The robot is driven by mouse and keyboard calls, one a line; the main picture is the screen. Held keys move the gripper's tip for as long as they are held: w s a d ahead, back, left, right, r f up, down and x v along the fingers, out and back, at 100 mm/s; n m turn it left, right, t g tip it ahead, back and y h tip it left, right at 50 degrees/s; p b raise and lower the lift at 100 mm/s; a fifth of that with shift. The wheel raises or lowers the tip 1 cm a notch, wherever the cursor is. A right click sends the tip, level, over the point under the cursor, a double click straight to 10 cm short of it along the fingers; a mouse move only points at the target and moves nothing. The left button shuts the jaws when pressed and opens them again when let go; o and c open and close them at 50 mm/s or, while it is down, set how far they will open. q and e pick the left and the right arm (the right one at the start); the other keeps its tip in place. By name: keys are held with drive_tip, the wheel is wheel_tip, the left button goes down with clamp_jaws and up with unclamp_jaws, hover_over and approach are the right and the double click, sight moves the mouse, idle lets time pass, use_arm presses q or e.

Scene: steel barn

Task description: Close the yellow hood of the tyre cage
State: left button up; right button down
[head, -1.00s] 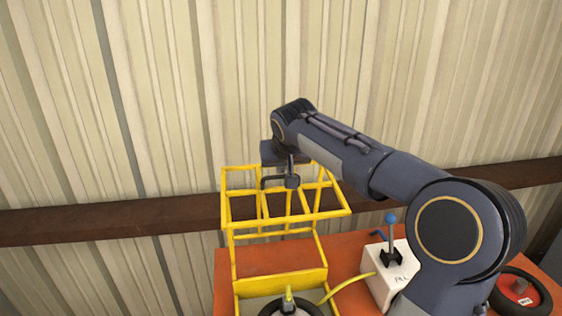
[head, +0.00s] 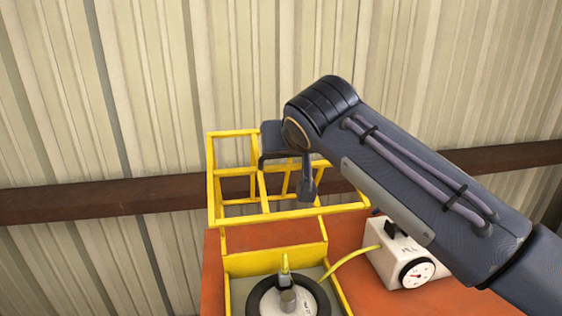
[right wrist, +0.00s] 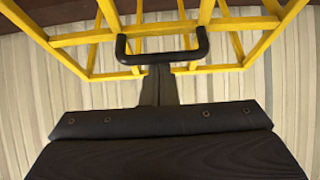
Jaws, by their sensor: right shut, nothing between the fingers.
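The yellow hood (head: 213,180) of the tyre cage stands raised as an open bar frame against the wall. It also fills the top of the right wrist view (right wrist: 90,38). Below it, a tyre (head: 262,290) with a light hub lies in the yellow cage base (head: 275,262). A black U-shaped handle (right wrist: 160,57) crosses in front of the hood bars. My right gripper (right wrist: 160,90) is shut and empty, its dark fingers pointing at the handle; I cannot tell whether they touch. In the head view my arm partly covers the hood. My left gripper is out of view.
The cage stands on an orange-red bench (head: 214,275). A white box (head: 385,262) with a round gauge sits right of it, joined by a yellow hose (head: 348,256). The ribbed wall (head: 60,100) and its brown beam (head: 100,200) are close behind.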

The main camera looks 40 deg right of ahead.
sight(301, 208)
drive_tip(key=s+a+f+t+b, duration=0.1)
drive_tip(key=s+f+b, duration=0.1)
drive_tip(key=s+b, duration=0.1)
drive_tip(key=s+a+f+t+h+b, duration=0.1)
drive_tip(key=s+a+f+b, duration=0.1)
drive_tip(key=b, duration=0.3)
drive_tip(key=s+a+f+t+b, duration=0.1)
drive_tip(key=s+a+f+b, duration=0.1)
drive_tip(key=s+f+b, duration=0.1)
drive_tip(key=shift+s+h+b, duration=0.4)
drive_tip(key=shift+s+b, duration=0.1)
drive_tip(key=shift+b, duration=0.5)
drive_tip(key=s+a+f+t+b, duration=0.1)
drive_tip(key=s+f+b, duration=0.3)
drive_tip(key=f+b, duration=0.4)
drive_tip(key=s+a+f+t+h+b, duration=0.1)
drive_tip(key=s+a+f+b, duration=0.3)
drive_tip(key=f+b, duration=0.4)
drive_tip(key=s+a+f+b, duration=0.2)
drive_tip(key=s+f+b, duration=0.3)
drive_tip(key=f+b, duration=0.2)
drive_tip(key=shift+s+a+f+t+b, duration=0.25)
drive_tip(key=shift+f+t+b, duration=0.15)
drive_tip(key=shift+b, duration=0.5)
drive_tip(key=shift+r, duration=0.15)
